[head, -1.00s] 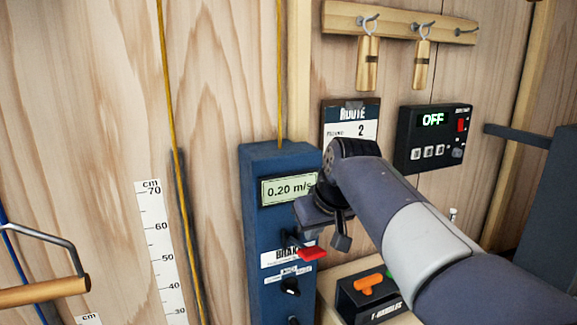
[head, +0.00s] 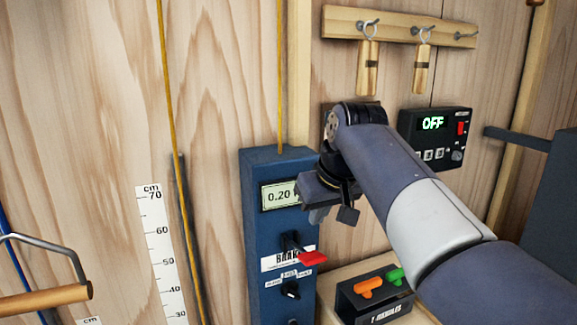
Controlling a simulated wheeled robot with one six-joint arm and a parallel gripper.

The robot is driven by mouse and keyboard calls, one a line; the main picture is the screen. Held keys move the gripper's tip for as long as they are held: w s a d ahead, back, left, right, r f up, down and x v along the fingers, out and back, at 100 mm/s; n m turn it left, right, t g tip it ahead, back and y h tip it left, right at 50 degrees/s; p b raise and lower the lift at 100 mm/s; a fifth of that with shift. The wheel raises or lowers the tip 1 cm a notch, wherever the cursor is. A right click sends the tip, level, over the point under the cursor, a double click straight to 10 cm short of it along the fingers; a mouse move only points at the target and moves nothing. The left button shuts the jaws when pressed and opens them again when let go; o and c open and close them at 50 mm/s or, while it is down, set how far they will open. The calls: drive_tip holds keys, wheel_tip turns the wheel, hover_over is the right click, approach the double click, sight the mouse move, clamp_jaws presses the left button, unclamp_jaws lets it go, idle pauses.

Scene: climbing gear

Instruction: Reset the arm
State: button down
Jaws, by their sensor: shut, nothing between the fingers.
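My gripper (head: 328,210) is in the middle of the head view, at the end of my arm reaching in from the lower right. Its fingers are shut with nothing held. It is in front of the right edge of the blue brake box (head: 259,225) and hides part of that box's speed display (head: 277,195), where "0.20" still shows. The red brake lever (head: 313,258) sticks out of the box just below my gripper, apart from it in the picture. My arm hides the route card on the wall.
A black control box (head: 408,125) reading "OFF" is on the wall at right. Two wooden handles (head: 367,70) hang from a hook rail (head: 345,20). A black block (head: 352,300) holds orange and green T-handles. A yellow rope (head: 163,80) and a cm scale (head: 163,250) are left.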

drive_tip(key=shift+w+a+f, duration=0.1)
drive_tip(key=shift+w+f, duration=0.1)
drive_tip(key=shift+f, duration=0.3)
drive_tip(key=b, duration=0.1)
hover_over(312, 255)
wheel_tip(312, 255, down, 5)
drive_tip(key=shift+s+f, duration=0.15)
drive_tip(key=shift+s+t+b, duration=0.2)
drive_tip(key=shift+t+b, duration=0.1)
drive_tip(key=shift+b, duration=0.2)
drive_tip(key=f+b, duration=0.1)
drive_tip(key=b, duration=0.1)
drive_tip(key=s+t+y+b, duration=0.1)
drive_tip(key=b, duration=0.2)
drive_tip(key=shift+s+d+f+t, duration=0.2)
drive_tip(key=shift+d+f+t, duration=0.1)
drive_tip(key=shift+d+f, duration=0.1)
drive_tip(key=shift+s+d+f+b, duration=0.1)
drive_tip(key=shift+s+b, duration=0.15)
drive_tip(key=shift+b, duration=0.35)
drive_tip(key=shift+t, duration=0.3)
